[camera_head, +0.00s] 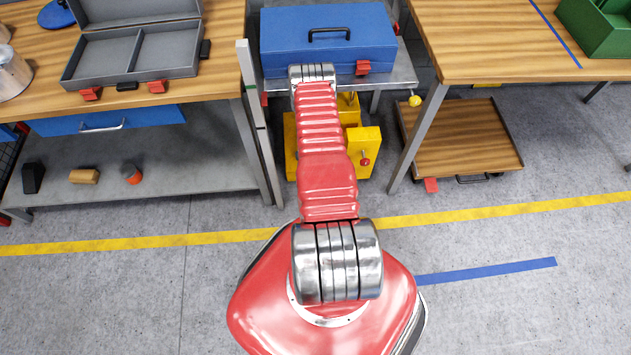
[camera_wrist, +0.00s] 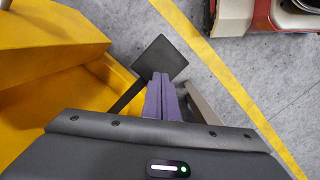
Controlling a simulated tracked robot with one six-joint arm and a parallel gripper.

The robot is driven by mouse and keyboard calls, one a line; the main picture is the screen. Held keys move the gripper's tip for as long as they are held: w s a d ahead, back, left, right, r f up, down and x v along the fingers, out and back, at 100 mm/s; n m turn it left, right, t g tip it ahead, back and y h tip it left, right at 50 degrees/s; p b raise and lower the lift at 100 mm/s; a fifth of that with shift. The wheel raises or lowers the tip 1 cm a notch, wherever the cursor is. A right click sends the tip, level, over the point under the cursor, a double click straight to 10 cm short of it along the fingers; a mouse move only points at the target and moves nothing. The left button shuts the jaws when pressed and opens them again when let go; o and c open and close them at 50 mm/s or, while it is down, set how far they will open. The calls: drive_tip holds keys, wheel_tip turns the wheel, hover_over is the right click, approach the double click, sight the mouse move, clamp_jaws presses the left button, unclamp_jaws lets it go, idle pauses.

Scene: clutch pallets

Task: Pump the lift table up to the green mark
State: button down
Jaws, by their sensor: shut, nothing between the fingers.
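The lift table (camera_head: 404,76) has a grey top bearing a closed blue toolbox (camera_head: 285,48). Its yellow base (camera_head: 364,140) stands on the floor below and also fills the left of the wrist view (camera_wrist: 45,45). A grey upright post (camera_head: 252,95) stands left of the table; small marks show on it, but their colour is hard to tell. In the wrist view, a black square pedal (camera_wrist: 160,52) on a dark bar sticks out from the yellow base. My gripper (camera_wrist: 161,78) is shut and empty, its purple fingertips at the pedal's near edge; contact is unclear. My arm hides it in the head view.
A workbench (camera_head: 222,85) with an open grey case (camera_head: 130,65) stands at left. Another wooden table (camera_head: 480,50) stands at right, with a wooden tray (camera_head: 460,140) beneath. A yellow knob (camera_head: 415,101) and a red knob (camera_head: 365,161) are near the base.

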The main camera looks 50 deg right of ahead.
drive_tip(key=shift+s+f, duration=0.2)
drive_tip(key=shift+f, duration=1.5)
drive_tip(key=shift+s+f, duration=0.15)
drive_tip(key=shift+f, duration=1.5)
drive_tip(key=shift+a+f, duration=0.1)
